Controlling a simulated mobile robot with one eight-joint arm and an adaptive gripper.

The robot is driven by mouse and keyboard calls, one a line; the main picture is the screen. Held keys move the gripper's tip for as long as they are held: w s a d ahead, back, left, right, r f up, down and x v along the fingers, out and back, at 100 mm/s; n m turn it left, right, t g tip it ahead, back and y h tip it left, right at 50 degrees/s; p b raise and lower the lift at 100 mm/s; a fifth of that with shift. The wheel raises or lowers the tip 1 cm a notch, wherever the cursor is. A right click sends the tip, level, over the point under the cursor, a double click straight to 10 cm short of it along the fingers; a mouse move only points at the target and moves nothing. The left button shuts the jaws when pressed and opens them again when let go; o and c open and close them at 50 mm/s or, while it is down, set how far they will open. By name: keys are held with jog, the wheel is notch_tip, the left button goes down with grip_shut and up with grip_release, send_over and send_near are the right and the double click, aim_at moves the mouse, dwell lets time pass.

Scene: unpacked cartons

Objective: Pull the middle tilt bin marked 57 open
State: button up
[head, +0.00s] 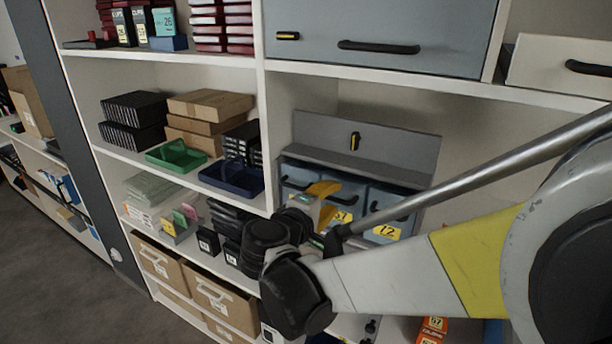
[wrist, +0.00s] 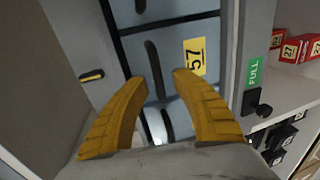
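The middle tilt bin (wrist: 178,75) is a grey-blue front with a black bar handle (wrist: 155,70) and a yellow 57 label (wrist: 195,57). In the head view its label (head: 342,216) shows just past my fingers, and its front looks closed. My gripper (wrist: 163,76) has yellow fingers, spread apart and empty. In the wrist view the handle appears between the fingertips; I cannot tell whether they touch it. My gripper (head: 336,198) also shows in the head view, in front of the middle bin, partly hiding it.
The right bin marked 12 (head: 386,232) and the left bin (head: 297,173) flank it. A grey panel (head: 400,147) stands above. A blue tray (head: 232,178) and green tray (head: 176,156) lie left. A green FULL tag (wrist: 253,72) and black knob (wrist: 262,106) are near my right finger.

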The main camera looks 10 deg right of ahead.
jog(key=shift+w+d, duration=0.1)
grip_shut()
jog(key=shift+f, duration=0.1)
jog(key=s+a+f+t+h+b, duration=0.1)
jog(key=s+a+f+b, duration=0.3)
jog(key=b, duration=0.5)
jog(key=shift+s+f+t+h, duration=0.3)
jog(key=shift+s+f+t, duration=0.25)
jog(key=shift+s+t, duration=0.1)
dwell(0.4)
